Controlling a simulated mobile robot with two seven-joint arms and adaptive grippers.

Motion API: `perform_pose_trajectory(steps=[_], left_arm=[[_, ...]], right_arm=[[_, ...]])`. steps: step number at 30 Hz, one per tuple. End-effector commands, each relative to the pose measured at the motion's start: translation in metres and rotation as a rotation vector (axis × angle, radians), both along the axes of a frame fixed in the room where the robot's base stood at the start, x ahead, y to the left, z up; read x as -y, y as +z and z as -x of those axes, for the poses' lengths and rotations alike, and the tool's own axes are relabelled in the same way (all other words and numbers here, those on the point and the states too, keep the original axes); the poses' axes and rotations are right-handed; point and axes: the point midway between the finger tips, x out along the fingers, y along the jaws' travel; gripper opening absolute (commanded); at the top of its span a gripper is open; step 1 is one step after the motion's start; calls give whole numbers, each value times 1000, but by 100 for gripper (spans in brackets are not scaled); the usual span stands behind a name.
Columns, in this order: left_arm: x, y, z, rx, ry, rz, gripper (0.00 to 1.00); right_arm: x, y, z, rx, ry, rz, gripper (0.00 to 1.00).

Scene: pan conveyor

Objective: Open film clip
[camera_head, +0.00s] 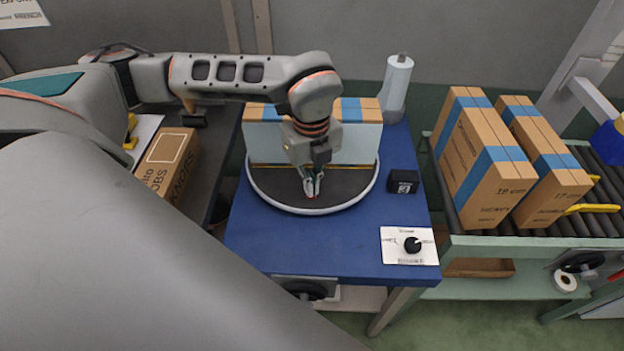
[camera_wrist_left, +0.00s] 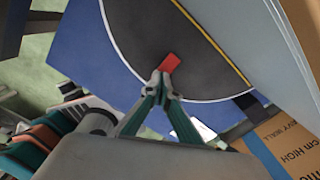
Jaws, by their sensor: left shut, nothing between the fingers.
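The turntable (camera_head: 270,191) is a dark disc with a white rim on the blue table. A carton with blue tape (camera_head: 264,113) stands on it, its near side covered by a pale sheet (camera_head: 354,144). My left gripper (camera_head: 312,192) points down over the front of the disc, its fingers together. A small red piece (camera_wrist_left: 172,62) shows at the fingertips (camera_wrist_left: 162,78) in the left wrist view, over the dark disc. It may be the film clip, but I cannot tell if it is open or whether the fingers touch it. My right gripper is not in view.
A white film roll (camera_head: 397,78) stands at the back right of the table. A black box (camera_head: 403,183) and a knob panel (camera_head: 396,255) lie to the right. Two taped cartons (camera_head: 478,150) stand on the right conveyor. Another carton (camera_head: 168,162) is at left.

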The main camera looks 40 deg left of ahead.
Motion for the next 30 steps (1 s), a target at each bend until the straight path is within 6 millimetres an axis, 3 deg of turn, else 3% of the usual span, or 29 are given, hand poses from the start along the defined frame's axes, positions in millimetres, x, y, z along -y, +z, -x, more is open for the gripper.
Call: perform_pose_trajectory(steps=[21,30], left_arm=[[0,-11,0,-2,0,-1,0],[0,3,0,1,0,0,0]], right_arm=[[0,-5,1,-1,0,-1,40],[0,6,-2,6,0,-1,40]])
